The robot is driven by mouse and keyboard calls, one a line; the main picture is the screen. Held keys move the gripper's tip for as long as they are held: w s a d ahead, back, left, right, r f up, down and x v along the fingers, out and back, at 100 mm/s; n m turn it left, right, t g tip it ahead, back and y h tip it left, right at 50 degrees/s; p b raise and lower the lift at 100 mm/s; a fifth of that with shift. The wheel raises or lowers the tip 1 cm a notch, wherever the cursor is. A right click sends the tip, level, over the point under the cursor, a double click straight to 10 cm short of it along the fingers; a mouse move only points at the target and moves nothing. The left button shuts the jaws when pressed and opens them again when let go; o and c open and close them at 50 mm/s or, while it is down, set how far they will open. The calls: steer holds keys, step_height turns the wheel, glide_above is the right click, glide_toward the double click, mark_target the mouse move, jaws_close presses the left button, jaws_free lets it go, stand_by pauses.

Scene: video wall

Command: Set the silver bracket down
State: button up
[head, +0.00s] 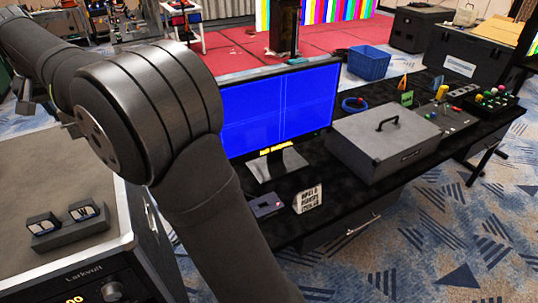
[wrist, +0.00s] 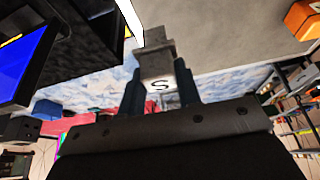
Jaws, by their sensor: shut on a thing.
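The silver bracket (wrist: 157,50) shows in the wrist view as a grey, block-like piece with a dark S-shaped mark on its near face. My gripper (wrist: 158,82) has its two dark fingers on either side of the bracket and is shut on it. The bracket's far end lies against the view of a grey surface and a dark one, and I cannot tell whether it touches either. In the head view my arm crosses the left and middle and leaves at the bottom edge.
A black table (head: 345,205) holds a blue-screened monitor (head: 277,108), a grey handled case (head: 380,145), a small lettered sign (head: 308,198) and a small box (head: 266,205). A grey cabinet (head: 105,190) with two dark-framed blocks stands at left. An orange object (wrist: 302,20) shows in the wrist view.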

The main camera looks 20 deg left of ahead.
step_height(320, 180, up, 5)
steer(key=shift+f, duration=0.2)
steer(key=shift+w+d+r, duration=0.15)
steer(key=shift+w+d, duration=0.05)
steer(key=shift+w, duration=0.35)
steer(key=w+d+m+t+h, duration=0.1)
steer(key=w+d+m, duration=0.2)
steer(key=w+d, duration=1.15)
steer(key=w+d+m+h, duration=0.1)
steer(key=w+d+m, duration=0.2)
steer(key=w+d, duration=1.2)
steer(key=w+d+m+h, duration=0.1)
steer(key=w+d+m, duration=0.1)
steer(key=w+d, duration=0.6)
steer(key=w+d+m, duration=0.2)
steer(key=w+d, duration=0.3)
steer(key=d, duration=0.7)
steer(key=d+m+h, duration=0.2)
steer(key=d+m, duration=0.1)
steer(key=d, duration=2)
step_height(320, 180, down, 34)
steer(key=shift+w+a+f, duration=1.1)
steer(key=shift+a+f, duration=0.5)
steer(key=shift+f, duration=0.35)
steer(key=shift+w+a+f, duration=1.15)
steer(key=shift+a+f, duration=0.45)
steer(key=shift+f, duration=0.4)
steer(key=shift+w+a+f, duration=1.1)
steer(key=shift+a+f, duration=0.5)
steer(key=shift+f, duration=0.35)
